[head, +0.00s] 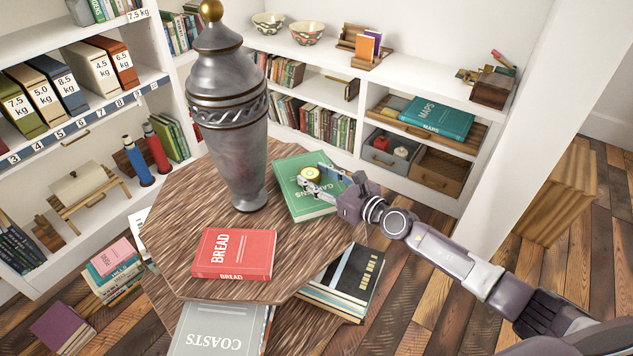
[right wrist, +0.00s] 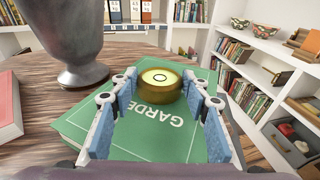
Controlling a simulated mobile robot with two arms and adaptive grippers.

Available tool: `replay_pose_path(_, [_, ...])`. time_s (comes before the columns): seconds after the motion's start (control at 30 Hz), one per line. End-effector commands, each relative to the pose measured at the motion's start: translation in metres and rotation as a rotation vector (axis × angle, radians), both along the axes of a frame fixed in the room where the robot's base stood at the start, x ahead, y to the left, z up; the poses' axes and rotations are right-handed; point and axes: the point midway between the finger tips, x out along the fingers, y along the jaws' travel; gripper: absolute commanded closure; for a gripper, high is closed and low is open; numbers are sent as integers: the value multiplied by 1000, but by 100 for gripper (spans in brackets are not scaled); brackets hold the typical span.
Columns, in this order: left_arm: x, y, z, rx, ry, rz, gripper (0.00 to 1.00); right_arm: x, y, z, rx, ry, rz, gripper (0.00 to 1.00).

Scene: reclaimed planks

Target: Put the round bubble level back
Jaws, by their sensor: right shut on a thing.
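The round bubble level (head: 311,173) is a short brass cylinder with a pale yellow-green top. It also shows in the right wrist view (right wrist: 160,86). My right gripper (head: 318,181) is shut on it, with the level between the fingertips. The level is upright over the green GARDENS book (head: 296,205) on the wooden table (head: 185,222). I cannot tell whether it still touches the cover. Part of the book's title is hidden by my gripper. My left gripper is not in view.
A tall grey urn (head: 232,130) stands left of the green book. A red BREAD book (head: 235,254) lies at the table's front. Bookshelves (head: 345,85) line the back; a wooden tray (head: 440,128) there holds a teal MAPS book (head: 437,117). A white pillar (head: 540,110) stands at right.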

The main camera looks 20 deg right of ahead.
Motion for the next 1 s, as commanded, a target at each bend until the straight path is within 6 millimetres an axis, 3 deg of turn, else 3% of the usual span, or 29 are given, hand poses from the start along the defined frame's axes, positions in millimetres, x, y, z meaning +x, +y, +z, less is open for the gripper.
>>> replay_pose_path(0.33, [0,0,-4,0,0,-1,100,0,0,-4,0,-2,0,84])
replay_pose_path(0.37, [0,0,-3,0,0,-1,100,0,0,-2,-1,0,0,54])
replay_pose_path(0.5, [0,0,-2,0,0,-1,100,0,0,-2,-1,0,0,40])
replay_pose_path(0.87, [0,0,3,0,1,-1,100,0,0,3,-1,0,0,40])
replay_pose_path(1.0, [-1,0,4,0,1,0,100,-16,-8,3,-3,3,1,40])
